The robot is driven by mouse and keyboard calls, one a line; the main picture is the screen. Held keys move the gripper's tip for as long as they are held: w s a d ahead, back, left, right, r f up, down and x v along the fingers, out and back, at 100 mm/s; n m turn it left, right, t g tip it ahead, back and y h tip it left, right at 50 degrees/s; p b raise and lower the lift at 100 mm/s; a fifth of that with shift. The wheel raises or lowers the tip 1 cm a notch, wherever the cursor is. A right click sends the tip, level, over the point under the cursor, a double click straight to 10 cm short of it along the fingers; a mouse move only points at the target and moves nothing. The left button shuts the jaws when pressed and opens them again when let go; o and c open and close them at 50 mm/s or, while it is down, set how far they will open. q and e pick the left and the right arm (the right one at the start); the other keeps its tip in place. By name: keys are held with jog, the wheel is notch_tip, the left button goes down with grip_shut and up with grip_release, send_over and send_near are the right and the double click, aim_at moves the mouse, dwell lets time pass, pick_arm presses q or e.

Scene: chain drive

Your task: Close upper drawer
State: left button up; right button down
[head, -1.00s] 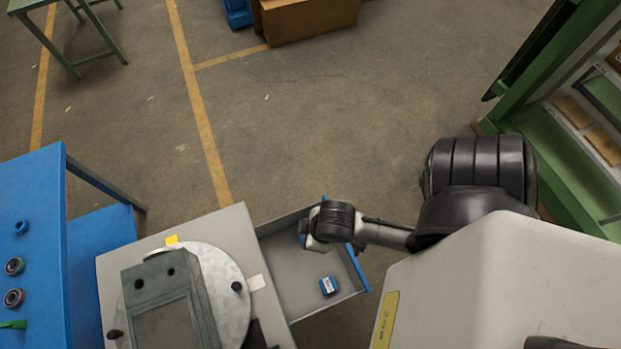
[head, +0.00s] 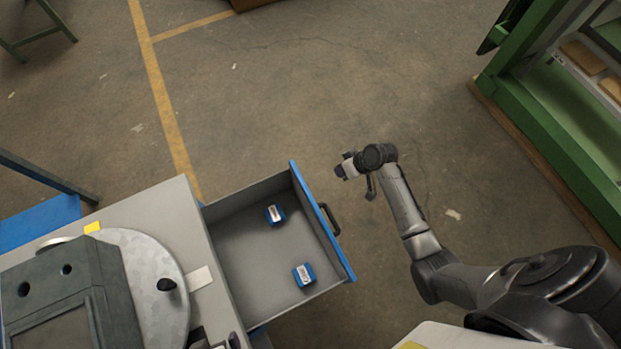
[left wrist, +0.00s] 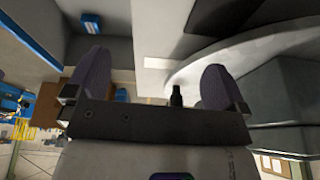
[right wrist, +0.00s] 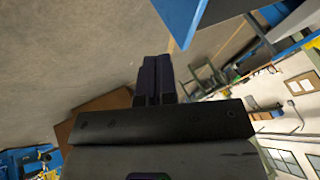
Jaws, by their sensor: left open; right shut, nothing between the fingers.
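The open drawer (head: 235,262) sticks out to the right of the grey cabinet in the head view. It has a blue front panel (head: 318,225) with a dark handle (head: 329,219). Two small blue boxes, one farther back (head: 275,214) and one nearer (head: 303,275), lie inside, apart from each other. My right gripper (head: 343,170) is shut and empty, outside the drawer, beyond the far end of its front panel. Its closed fingers show in the right wrist view (right wrist: 155,76). My left gripper (left wrist: 152,82) is open and empty beside the cabinet.
A round metal plate (head: 165,300) with a dark grey machine housing (head: 75,300) stands on the cabinet top (head: 185,215). A green shelf rack (head: 550,130) stands at the right. The floor (head: 290,90) beyond the drawer is clear.

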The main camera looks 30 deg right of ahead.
pick_arm(q)
notch_tip(320, 180, down, 5)
jog(key=b, duration=0.4)
jog(key=shift+a, duration=0.1)
jog(key=shift+r, duration=0.1)
pick_arm(e)
jog(key=w+a+r+x, duration=0.1)
jog(key=a+x, duration=0.1)
jog(key=x, duration=1.2)
jog(key=shift+r+t, duration=0.15)
jog(key=shift+t, duration=0.15)
pick_arm(q)
jog(key=shift+a, duration=0.1)
